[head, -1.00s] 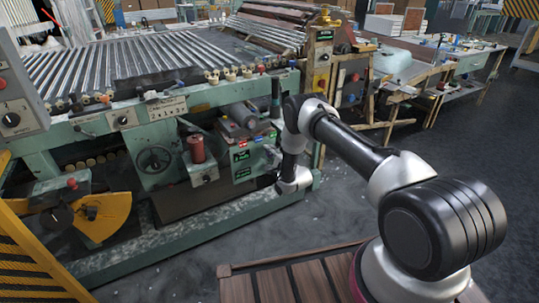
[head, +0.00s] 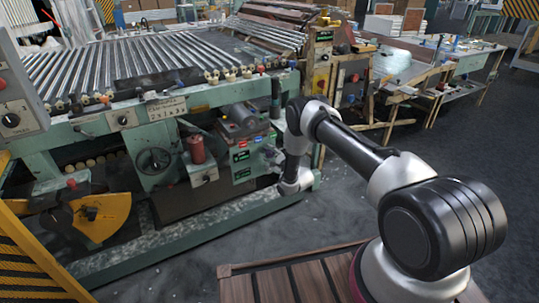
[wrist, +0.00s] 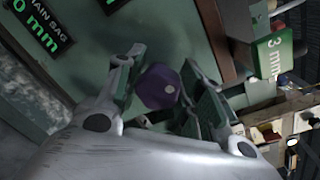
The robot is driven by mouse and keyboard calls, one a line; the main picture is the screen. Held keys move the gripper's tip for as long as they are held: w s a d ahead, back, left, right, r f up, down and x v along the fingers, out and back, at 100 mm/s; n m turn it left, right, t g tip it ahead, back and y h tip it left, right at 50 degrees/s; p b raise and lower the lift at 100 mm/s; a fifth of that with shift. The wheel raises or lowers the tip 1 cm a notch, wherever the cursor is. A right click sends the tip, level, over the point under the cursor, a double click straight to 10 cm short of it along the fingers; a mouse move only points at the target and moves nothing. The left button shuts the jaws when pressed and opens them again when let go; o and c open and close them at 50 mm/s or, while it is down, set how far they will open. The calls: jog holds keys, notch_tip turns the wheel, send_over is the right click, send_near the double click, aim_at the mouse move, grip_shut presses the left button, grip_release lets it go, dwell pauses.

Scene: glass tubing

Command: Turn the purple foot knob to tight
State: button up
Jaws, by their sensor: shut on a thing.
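The purple foot knob (wrist: 158,88) shows in the middle of the wrist view, a faceted purple head with a small pale spot on its face. My gripper (wrist: 163,80) has one finger on each side of the knob and is shut on it. The knob sits in front of a green machine panel (wrist: 185,20). In the head view my arm reaches down to the lower right end of the green roller machine (head: 190,98); I cannot make out the knob there.
A dark label reading 0 mm (wrist: 40,25) is at upper left of the wrist view, and a green 3 mm sign (wrist: 272,57) at right. In the head view, a red cylinder (head: 196,150) and a handwheel (head: 153,160) are left of my arm. Dark floor lies open at right.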

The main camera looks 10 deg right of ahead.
jog(key=shift+f, duration=0.15)
jog(key=o, duration=1)
jog(key=v, duration=1.2)
